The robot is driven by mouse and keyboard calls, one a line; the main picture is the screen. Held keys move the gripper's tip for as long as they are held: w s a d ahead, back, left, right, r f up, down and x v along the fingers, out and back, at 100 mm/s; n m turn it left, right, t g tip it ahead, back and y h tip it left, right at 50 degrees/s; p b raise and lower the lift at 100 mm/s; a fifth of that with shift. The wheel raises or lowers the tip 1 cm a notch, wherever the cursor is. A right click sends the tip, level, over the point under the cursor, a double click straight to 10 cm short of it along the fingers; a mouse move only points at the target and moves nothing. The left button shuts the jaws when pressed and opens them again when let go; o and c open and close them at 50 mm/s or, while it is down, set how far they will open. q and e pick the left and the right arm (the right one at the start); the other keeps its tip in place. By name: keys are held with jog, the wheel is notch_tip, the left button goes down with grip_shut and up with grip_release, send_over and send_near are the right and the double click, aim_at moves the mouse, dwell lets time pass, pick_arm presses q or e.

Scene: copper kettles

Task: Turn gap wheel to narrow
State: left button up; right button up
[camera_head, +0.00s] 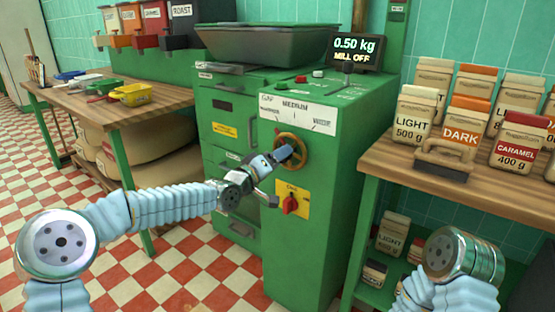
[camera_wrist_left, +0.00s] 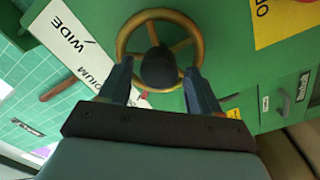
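The gap wheel (camera_head: 291,151) is a brass-coloured ring with spokes on the front of the green mill (camera_head: 330,190). In the left wrist view the wheel (camera_wrist_left: 177,14) has a dark round hub (camera_wrist_left: 158,68). My left gripper (camera_head: 285,153) is at the wheel. Its two fingers (camera_wrist_left: 158,78) stand apart at opposite sides of the wheel, with the hub between them and visible space beside it. I cannot tell whether they touch the rim. The gap scale (camera_head: 297,113) above the wheel shows MEDIUM; WIDE reads in the wrist view. The pointer setting is unclear. My right gripper is out of view.
A red knob (camera_head: 290,205) on a yellow plate sits below the wheel. The display (camera_head: 355,52) reads 0.50 kg, MILL OFF. A wooden table (camera_head: 480,185) with coffee bags stands right; another table (camera_head: 110,105) with small trays stands left. Checkered floor is free in front.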

pick_arm(q)
jog(key=shift+o, duration=0.3)
jog(key=shift+s, duration=0.1)
jog(key=b+v, duration=0.1)
jog(key=v, duration=1.2)
jog(key=shift+s+a, duration=0.25)
jog(key=s+d+f+n+g+y, duration=0.1)
jog(key=s+f+g+y, duration=0.15)
jog(key=f, duration=1.15)
jog(key=s+f+g+y, duration=0.1)
jog(key=s+f+g, duration=0.25)
jog(key=f, duration=1.05)
jog(key=s+a+f+m+g+y, duration=0.1)
jog(key=s+a+f+g+y, duration=0.2)
jog(key=s+f+g, duration=0.5)
jog(key=s+f, duration=1.3)
jog(key=s, duration=0.3)
jog(key=shift+m, duration=0.4)
